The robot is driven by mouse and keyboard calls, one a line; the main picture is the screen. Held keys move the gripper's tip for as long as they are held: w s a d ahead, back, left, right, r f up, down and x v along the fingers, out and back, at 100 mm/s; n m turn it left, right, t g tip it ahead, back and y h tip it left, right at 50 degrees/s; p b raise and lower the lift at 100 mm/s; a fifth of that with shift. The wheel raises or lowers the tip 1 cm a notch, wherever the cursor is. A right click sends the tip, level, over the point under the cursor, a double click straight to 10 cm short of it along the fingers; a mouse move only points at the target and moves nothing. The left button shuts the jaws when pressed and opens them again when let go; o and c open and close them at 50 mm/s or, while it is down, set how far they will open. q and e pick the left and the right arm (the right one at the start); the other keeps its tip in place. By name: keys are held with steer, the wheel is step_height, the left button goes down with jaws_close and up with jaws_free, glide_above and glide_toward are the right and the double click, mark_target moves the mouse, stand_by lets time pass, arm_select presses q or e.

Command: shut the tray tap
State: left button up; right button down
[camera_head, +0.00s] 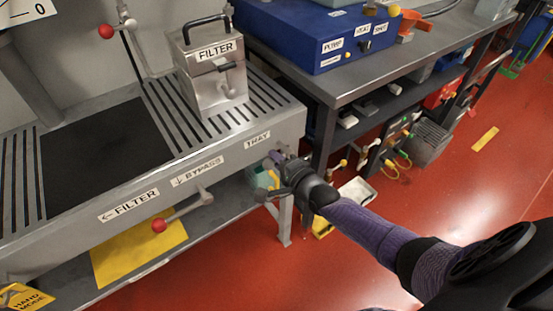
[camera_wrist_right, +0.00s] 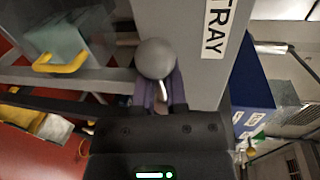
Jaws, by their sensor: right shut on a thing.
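The TRAY label (camera_head: 257,138) is at the right end of the grey bench front; it also shows in the right wrist view (camera_wrist_right: 216,28). The tray tap (camera_wrist_right: 155,58) shows in the right wrist view as a grey ball knob on a short metal lever beside this label. My right gripper (camera_head: 278,160) is at the bench's right end, just below the label. In the wrist view its purple fingers (camera_wrist_right: 161,88) are shut on the tap's lever, just behind the ball. In the head view the gripper mostly hides the tap. My left gripper is not in view.
A red-knobbed bypass lever (camera_head: 159,226) sticks out from the bench front. A metal FILTER box (camera_head: 212,85) stands on the slotted bench top. A teal container with a yellow handle (camera_wrist_right: 62,62) is below the tap. A side table with a blue case (camera_head: 300,40) stands close right.

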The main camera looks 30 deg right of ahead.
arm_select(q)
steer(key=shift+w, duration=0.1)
arm_select(e)
steer(key=c, duration=0.7)
jaws_free()
arm_select(q)
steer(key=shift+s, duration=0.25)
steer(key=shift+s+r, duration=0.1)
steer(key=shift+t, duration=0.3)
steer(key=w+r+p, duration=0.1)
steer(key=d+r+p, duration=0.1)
steer(key=p, duration=0.1)
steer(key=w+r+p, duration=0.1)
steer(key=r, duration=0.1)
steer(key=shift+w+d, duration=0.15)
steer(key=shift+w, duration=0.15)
arm_select(e)
steer(key=a+v, duration=0.1)
steer(key=v, duration=0.8)
steer(key=shift+s+d, duration=0.45)
steer(key=shift+d, duration=0.1)
steer(key=shift+r, duration=0.1)
